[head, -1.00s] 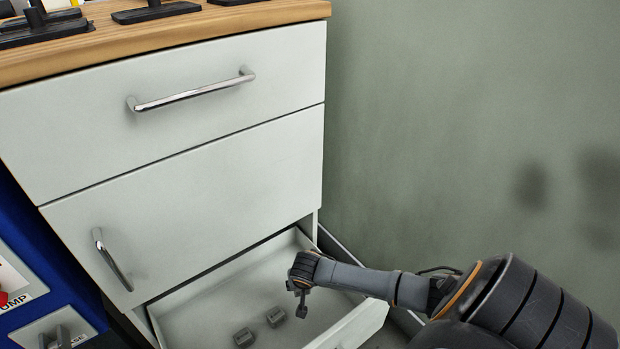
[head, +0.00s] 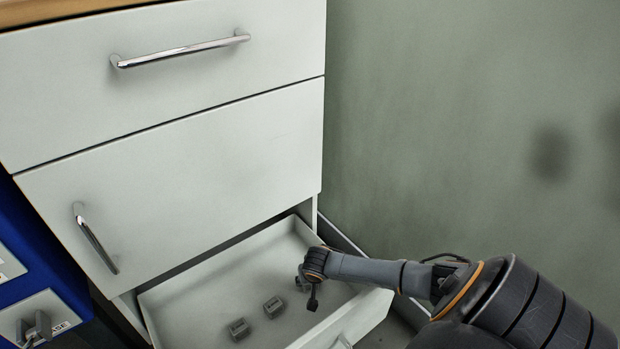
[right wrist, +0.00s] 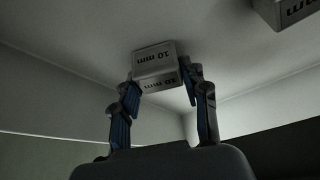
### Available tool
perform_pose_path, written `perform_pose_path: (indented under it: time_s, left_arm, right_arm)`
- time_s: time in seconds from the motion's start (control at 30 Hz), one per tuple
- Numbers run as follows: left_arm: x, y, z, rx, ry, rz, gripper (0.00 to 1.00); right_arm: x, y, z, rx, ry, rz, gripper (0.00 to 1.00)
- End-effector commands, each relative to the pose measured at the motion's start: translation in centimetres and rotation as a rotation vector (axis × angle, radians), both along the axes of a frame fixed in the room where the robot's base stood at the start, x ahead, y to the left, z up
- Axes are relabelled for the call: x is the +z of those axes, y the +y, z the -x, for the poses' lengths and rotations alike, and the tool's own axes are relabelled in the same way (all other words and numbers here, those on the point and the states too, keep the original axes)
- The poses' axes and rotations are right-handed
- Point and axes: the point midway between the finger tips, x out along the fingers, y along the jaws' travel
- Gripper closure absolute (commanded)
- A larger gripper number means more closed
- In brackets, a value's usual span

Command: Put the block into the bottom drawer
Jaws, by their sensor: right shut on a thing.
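The bottom drawer (head: 215,292) is pulled open below the shut drawer fronts. My right gripper (head: 307,287) is inside the drawer's outline, toward its right side. It is shut on a grey block (head: 302,279), partly hidden by the gripper in the head view. In the right wrist view the block (right wrist: 156,58), marked "10 mm", sits between the fingertips (right wrist: 160,82). I cannot tell whether it touches the drawer floor. My left gripper is not in view.
Two other grey blocks (head: 238,328) and (head: 273,307) lie on the drawer floor left of the gripper. The middle front (head: 180,185) and top drawer (head: 180,75) are shut. A green wall (head: 460,130) stands to the right, and a blue unit (head: 45,270) to the left.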

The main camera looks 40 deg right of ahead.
Motion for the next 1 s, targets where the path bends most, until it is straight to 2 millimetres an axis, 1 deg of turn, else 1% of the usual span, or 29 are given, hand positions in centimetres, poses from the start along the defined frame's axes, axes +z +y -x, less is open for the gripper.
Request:
perform_pose_path:
  time_s: [0.1, 0.27, 0.3, 0.37, 0.4, 0.67, 0.77, 0.83, 0.9, 1.0]
  left_arm:
    - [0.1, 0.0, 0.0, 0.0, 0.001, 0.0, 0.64]
    - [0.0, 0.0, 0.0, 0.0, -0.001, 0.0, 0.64]
    - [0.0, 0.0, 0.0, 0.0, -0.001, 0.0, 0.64]
    - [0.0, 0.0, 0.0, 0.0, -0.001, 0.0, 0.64]
    - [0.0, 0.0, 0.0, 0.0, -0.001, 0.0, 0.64]
    - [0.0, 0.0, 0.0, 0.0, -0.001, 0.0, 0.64]
    - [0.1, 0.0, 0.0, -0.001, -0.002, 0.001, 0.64]
    - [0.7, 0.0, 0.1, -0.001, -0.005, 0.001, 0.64]
    - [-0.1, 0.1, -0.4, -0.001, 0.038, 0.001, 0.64]
    - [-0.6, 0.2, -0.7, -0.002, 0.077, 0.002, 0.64]
  right_arm:
    - [0.2, 0.0, -0.1, -0.001, -0.003, 0.0, 1.0]
    - [-0.2, 0.0, -0.1, -0.001, -0.003, 0.0, 1.0]
    - [-0.3, 0.0, 0.0, -0.001, 0.0, 0.0, 0.47]
    - [-0.2, 0.0, 0.0, -0.001, 0.0, 0.0, 0.35]
    - [-0.3, 0.0, 0.0, 0.0, 0.0, 0.0, 0.33]
    - [-0.2, 0.0, 0.0, 0.0, 0.0, 0.0, 0.33]
    - [0.2, 0.0, 0.0, 0.001, 0.0, 0.002, 0.33]
    - [0.9, 0.1, 0.2, 0.0, 0.0, 0.0, 0.33]
    - [1.8, 0.3, 0.5, 0.0, 0.0, 0.0, 0.33]
    - [3.5, 0.6, 1.1, 0.001, 0.0, 0.0, 0.33]
